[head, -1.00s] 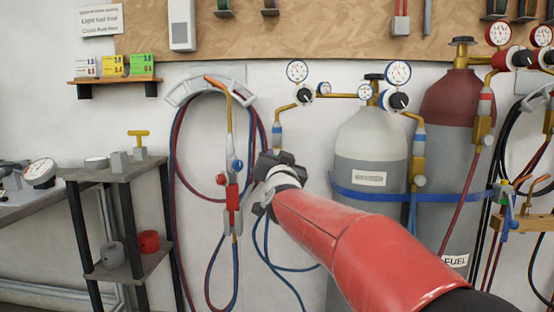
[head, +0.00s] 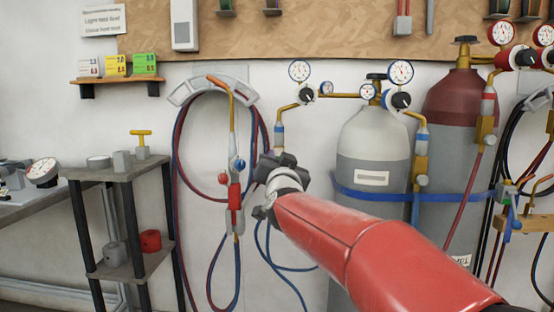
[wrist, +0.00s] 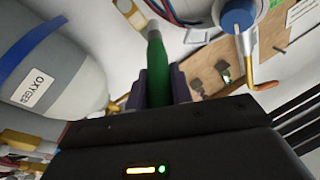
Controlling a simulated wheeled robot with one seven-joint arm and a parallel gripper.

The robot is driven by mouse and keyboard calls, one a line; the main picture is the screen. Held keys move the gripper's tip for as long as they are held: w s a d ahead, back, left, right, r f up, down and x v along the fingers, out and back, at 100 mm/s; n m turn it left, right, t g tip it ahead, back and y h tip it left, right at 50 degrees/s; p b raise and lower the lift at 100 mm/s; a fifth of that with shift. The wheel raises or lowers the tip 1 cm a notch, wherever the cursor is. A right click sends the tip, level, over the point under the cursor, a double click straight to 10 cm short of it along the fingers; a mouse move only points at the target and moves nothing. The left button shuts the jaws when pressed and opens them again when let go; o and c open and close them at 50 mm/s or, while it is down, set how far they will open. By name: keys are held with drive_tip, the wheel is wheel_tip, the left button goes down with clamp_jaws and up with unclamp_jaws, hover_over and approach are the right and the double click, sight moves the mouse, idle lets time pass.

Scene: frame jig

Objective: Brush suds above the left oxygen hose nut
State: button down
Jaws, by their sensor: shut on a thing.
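My gripper (head: 280,160) is just below the left oxygen outlet in the head view, with the arm reaching in from the lower right. In the wrist view my gripper (wrist: 158,98) is shut on a brush with a green handle (wrist: 157,70) and a grey end (wrist: 153,32). The brush is hidden in the head view. The left oxygen hose nut (head: 278,142) is pale, under a blue band on a bent brass pipe. I cannot see suds.
A grey oxygen cylinder (head: 372,150) stands right of my gripper, with a maroon cylinder (head: 465,110) beyond it. A torch (head: 235,190) with red and blue hoses hangs to the left. A shelf stand (head: 115,170) is further left.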

drive_tip(key=f+p+x, duration=0.1)
drive_tip(key=x, duration=0.6)
drive_tip(key=shift+w+d+f, duration=0.15)
drive_tip(key=shift+w+d, duration=0.05)
drive_tip(key=shift+d, duration=0.35)
drive_tip(key=shift+p+x, duration=0.4)
drive_tip(key=shift+x, duration=0.45)
idle(0.3)
drive_tip(key=shift+d+f, duration=0.15)
drive_tip(key=shift+f, duration=0.05)
drive_tip(key=d+b, duration=0.3)
drive_tip(key=d, duration=0.1)
drive_tip(key=shift+s+b, duration=0.1)
drive_tip(key=shift+b, duration=0.3)
